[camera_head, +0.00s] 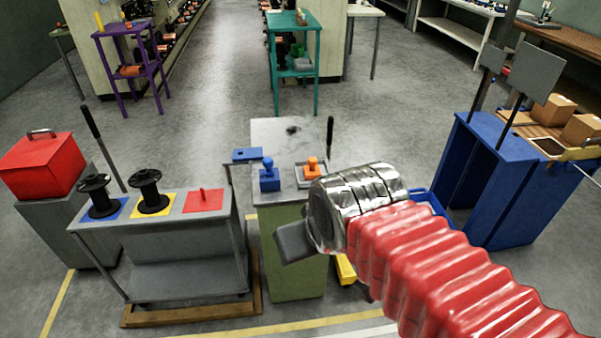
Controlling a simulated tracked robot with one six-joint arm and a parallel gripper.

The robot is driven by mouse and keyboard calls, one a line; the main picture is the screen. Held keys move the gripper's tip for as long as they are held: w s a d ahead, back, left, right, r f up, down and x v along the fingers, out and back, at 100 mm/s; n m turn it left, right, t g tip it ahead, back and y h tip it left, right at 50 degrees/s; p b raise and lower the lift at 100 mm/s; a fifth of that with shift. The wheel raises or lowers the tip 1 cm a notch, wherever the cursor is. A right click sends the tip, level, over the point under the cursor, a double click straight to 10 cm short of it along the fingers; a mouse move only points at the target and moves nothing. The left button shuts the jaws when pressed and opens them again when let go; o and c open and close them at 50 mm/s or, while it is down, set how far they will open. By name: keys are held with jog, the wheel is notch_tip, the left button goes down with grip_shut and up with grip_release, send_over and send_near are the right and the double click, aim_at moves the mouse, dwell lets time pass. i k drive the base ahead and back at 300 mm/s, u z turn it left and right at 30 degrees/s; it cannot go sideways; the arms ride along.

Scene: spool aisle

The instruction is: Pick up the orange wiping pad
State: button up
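A small orange block with a knob on top (312,168), which looks like the orange wiping pad, sits on a light grey tray (300,182) on the green cabinet's top. A similar blue block with a knob (269,178) stands just left of it. My arm, in a red bellows sleeve with a silver cuff, reaches in from the lower right. My gripper (292,243) shows as a grey piece in front of the cabinet, nearer the camera and lower in the picture than the orange pad. Its fingertips are not clearly visible, and I see nothing held. The cuff's edge comes close to the tray in the picture.
A grey cart (178,240) with two black spools stands left, beside a red box (42,165). A blue bench (490,180) stands right. Open floor lies behind.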

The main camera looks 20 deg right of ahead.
aim_at(312, 171)
jog(key=z, duration=0.05)
jog(key=i, duration=1)
jog(key=u, duration=0.05)
